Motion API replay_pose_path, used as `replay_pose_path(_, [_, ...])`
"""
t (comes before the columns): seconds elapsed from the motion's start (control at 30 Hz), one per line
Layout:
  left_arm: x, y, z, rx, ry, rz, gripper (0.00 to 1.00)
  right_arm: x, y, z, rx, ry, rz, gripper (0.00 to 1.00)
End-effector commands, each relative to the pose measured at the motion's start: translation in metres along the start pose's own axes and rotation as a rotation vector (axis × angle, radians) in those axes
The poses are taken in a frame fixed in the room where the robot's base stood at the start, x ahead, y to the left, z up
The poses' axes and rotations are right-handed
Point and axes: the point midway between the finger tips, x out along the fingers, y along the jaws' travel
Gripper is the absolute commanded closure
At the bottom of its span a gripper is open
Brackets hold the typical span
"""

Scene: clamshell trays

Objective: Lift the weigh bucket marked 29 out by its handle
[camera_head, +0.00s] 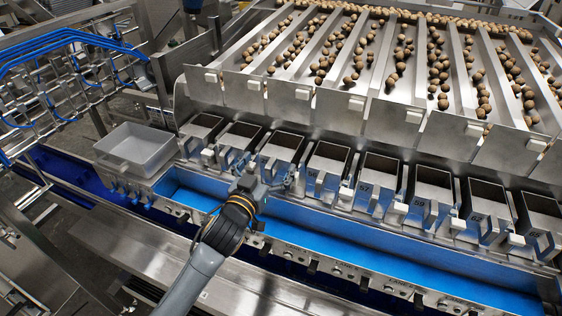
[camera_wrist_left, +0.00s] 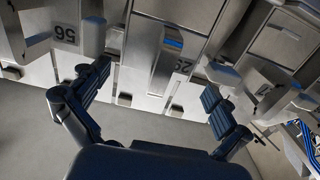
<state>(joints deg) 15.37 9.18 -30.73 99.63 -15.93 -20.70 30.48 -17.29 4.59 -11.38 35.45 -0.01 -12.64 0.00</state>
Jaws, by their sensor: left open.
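The weigh bucket marked 29 (camera_head: 283,146) appears to be the third from the left in the row, behind my left gripper in the head view. In the left wrist view its upright metal handle (camera_wrist_left: 170,60) is near the top centre, with a partly hidden number beside it that seems to read 29. My left gripper (camera_head: 268,184) is open in front of the bucket. In the left wrist view the fingers of this gripper (camera_wrist_left: 156,88) are spread wide, one on each side of the handle's line, with nothing between them. My right gripper is not in view.
A neighbouring bucket (camera_head: 327,160) stands close on the right, in a row of several. A grey tray (camera_head: 135,150) is at the left end. A blue trough (camera_head: 345,225) runs below the row. Sloping channels with round brown items (camera_head: 400,60) lie behind.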

Motion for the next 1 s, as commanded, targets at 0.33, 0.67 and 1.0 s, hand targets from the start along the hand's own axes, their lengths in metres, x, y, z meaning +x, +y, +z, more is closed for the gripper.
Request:
replay_pose_path(0.33, [0.034,0.006,-0.003,-0.002,-0.002,0.0,0.0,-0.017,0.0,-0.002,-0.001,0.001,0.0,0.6])
replay_pose_path(0.67, [0.056,0.006,0.001,-0.001,-0.002,0.0,0.0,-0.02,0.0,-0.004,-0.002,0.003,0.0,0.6])
replay_pose_path(1.0, [0.056,0.005,0.001,-0.001,-0.002,0.0,0.37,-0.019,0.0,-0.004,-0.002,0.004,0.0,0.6])
